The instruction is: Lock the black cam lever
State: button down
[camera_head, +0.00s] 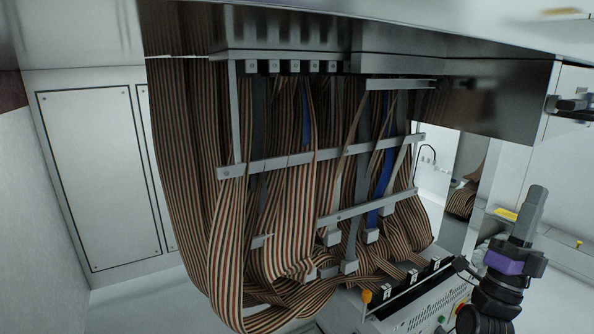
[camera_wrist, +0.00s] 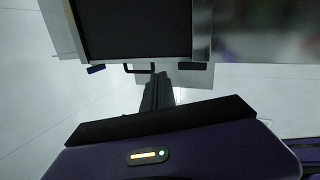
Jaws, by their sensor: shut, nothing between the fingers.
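My gripper (camera_wrist: 158,80) points away from the wrist camera, its dark fingers together and empty. In the head view my gripper (camera_head: 537,192) stands at the lower right, above its purple body. No part can be identified for certain as the black cam lever. In the wrist view a small black bar-shaped handle (camera_wrist: 139,69) shows just beyond the fingertips, under a dark framed panel (camera_wrist: 135,28). Contact between the fingers and this handle cannot be told.
Striped ribbon cables (camera_head: 185,170) hang in a large bundle at the centre, crossed by grey metal bars (camera_head: 320,156). A control panel with coloured buttons (camera_head: 441,320) is at the bottom, close to my arm. A dark fitting (camera_head: 573,104) sits at the right edge.

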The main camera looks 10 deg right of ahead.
jog(key=s+a+f+n+t+y, duration=0.3)
jog(key=s+a+f+n+y, duration=0.3)
jog(key=a+f+n+y, duration=0.4)
jog(key=s+a+f+n+t+y, duration=0.3)
jog(key=s+a+f+n+y, duration=0.35)
jog(key=f+n+y, duration=0.5)
jog(key=s+a+f+n+g+y, duration=0.2)
jog(key=s+a+f+g+y, duration=0.3)
jog(key=s, duration=0.7)
jog(key=s+a+f+n+g+y, duration=0.1)
jog(key=s+a+f+n+g, duration=0.15)
jog(key=s+a, duration=0.65)
notch_tip(320, 180, up, 36)
jog(key=s+d+p, duration=0.2)
jog(key=p, duration=3.4)
jog(key=shift+s+d+p, duration=0.2)
jog(key=shift+s+p, duration=0.05)
jog(key=shift+p, duration=0.1)
jog(key=shift+f+h, duration=0.1)
jog(key=shift+h, duration=0.15)
